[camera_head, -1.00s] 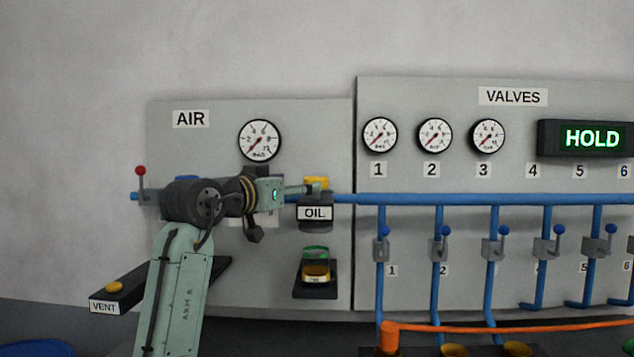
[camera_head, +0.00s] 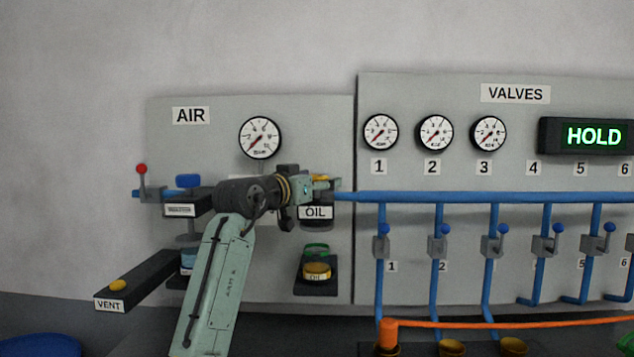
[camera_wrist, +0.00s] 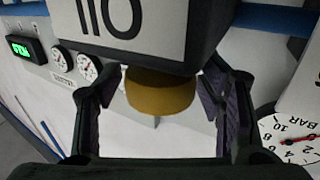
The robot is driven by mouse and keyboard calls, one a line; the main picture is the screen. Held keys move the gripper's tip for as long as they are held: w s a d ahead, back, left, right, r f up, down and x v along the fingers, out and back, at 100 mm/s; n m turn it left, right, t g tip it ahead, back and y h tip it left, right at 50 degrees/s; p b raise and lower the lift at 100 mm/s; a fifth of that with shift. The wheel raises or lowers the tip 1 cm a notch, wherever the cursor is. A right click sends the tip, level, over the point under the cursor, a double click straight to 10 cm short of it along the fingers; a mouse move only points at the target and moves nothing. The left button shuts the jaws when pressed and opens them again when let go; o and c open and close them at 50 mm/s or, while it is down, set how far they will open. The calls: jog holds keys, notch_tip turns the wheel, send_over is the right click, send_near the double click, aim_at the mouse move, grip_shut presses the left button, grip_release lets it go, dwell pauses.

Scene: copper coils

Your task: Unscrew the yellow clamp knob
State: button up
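The yellow clamp knob (camera_head: 321,178) sits on top of the dark block labelled OIL (camera_head: 315,212), on the AIR panel. In the wrist view, which is upside down, the knob (camera_wrist: 160,95) hangs below the OIL block (camera_wrist: 150,28) as a round yellow cylinder. My gripper (camera_head: 330,184) reaches it from the left. In the wrist view, the fingers of my gripper (camera_wrist: 158,98) stand apart on either side of the knob, with a gap on both sides. Part of the knob is hidden by my gripper in the head view.
The blue pipe (camera_head: 430,197) runs close to the right of the OIL block. A shelf with a yellow-lidded jar (camera_head: 317,272) is below. A blue knob (camera_head: 187,181) and the VENT arm (camera_head: 130,280) are at left. A gauge (camera_head: 260,138) hangs above my wrist.

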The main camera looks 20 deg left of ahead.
jog(key=c, duration=0.9)
jog(key=shift+c, duration=0.2)
jog(key=shift+n+y+b, duration=0.3)
jog(key=shift+y+b, duration=0.05)
jog(key=shift+y, duration=0.05)
jog(key=n+y+b, duration=0.1)
jog(key=y, duration=0.1)
jog(key=n+y+b, duration=0.1)
jog(key=y, duration=0.1)
jog(key=shift+d+f+n, duration=0.1)
jog(key=shift+d+n, duration=0.05)
jog(key=shift+n, duration=0.15)
jog(key=shift+n+g+y+b, duration=0.35)
jog(key=shift+n+y, duration=0.75)
jog(key=shift+y, duration=0.6)
jog(key=shift+n+g+y+b, duration=0.3)
jog(key=shift+n+y, duration=0.8)
jog(key=shift+y, duration=0.6)
jog(key=shift+a, duration=0.2)
jog(key=o, duration=1.2)
